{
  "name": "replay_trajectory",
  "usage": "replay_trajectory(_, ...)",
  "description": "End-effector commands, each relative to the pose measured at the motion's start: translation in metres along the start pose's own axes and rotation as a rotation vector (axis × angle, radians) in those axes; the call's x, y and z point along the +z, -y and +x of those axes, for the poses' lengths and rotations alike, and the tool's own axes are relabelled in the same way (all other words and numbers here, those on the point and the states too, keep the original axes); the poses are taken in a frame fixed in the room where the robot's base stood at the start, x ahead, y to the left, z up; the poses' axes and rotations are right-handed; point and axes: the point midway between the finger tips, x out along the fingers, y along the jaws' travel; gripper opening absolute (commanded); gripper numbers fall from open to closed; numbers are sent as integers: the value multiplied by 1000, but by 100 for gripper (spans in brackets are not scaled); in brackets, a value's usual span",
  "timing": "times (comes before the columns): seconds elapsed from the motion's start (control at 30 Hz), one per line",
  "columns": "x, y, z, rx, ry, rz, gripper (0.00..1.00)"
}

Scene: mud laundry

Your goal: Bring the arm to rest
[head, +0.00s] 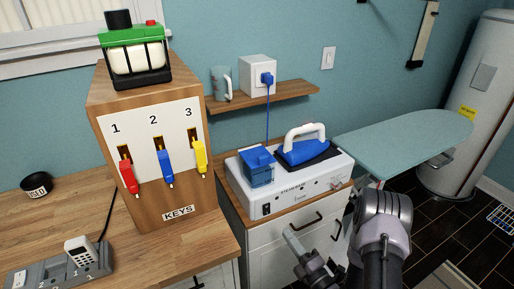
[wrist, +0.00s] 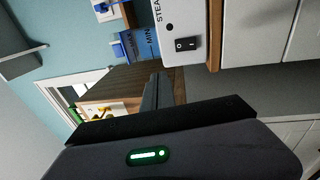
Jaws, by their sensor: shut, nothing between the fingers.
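My gripper (head: 289,233) is in the lower right of the head view, low in front of the white cabinet. Its fingers are shut with nothing between them. In the wrist view, its dark body fills the bottom, with a green light on it, and its fingers (wrist: 153,88) point up the picture. My arm bends at the right of the gripper in the head view. The gripper appears apart from the furniture, though its exact distance from the cabinet is hard to tell.
A steam station (head: 275,205) with a blue iron (head: 303,152) sits on the white cabinet (head: 262,243). A key box (head: 187,190) stands on the left counter. An ironing board (head: 400,148) and a water tank (head: 480,110) are at right. Dark floor (head: 440,235) shows at right.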

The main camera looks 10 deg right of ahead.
Motion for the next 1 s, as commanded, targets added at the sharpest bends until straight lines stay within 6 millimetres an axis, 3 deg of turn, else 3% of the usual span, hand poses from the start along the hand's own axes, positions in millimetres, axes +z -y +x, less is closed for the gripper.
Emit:
replay_trajectory(0.07,-24,-44,22,64,-151,-101,0)
replay_trajectory(0.17,-89,-124,38,196,-476,-342,0)
replay_trajectory(0.23,-145,-175,26,307,-740,-569,0)
replay_trajectory(0.3,-195,-212,-7,427,-1008,-843,0)
replay_trajectory(0.37,-225,-229,-43,529,-1223,-1096,0)
replay_trajectory(0.47,-241,-237,-102,691,-1538,-1561,0)
replay_trajectory(0.5,-236,-236,-121,748,-1647,-1761,0)
replay_trajectory(0.6,-208,-240,-150,857,-1859,-2260,0)
replay_trajectory(0.63,-197,-244,-153,-852,1850,2335,0)
replay_trajectory(0.7,-176,-255,-157,-738,1620,2204,0)
replay_trajectory(0.8,-156,-271,-157,-626,1414,2075,0)
replay_trajectory(1.0,-146,-281,-156,-572,1323,2010,0)
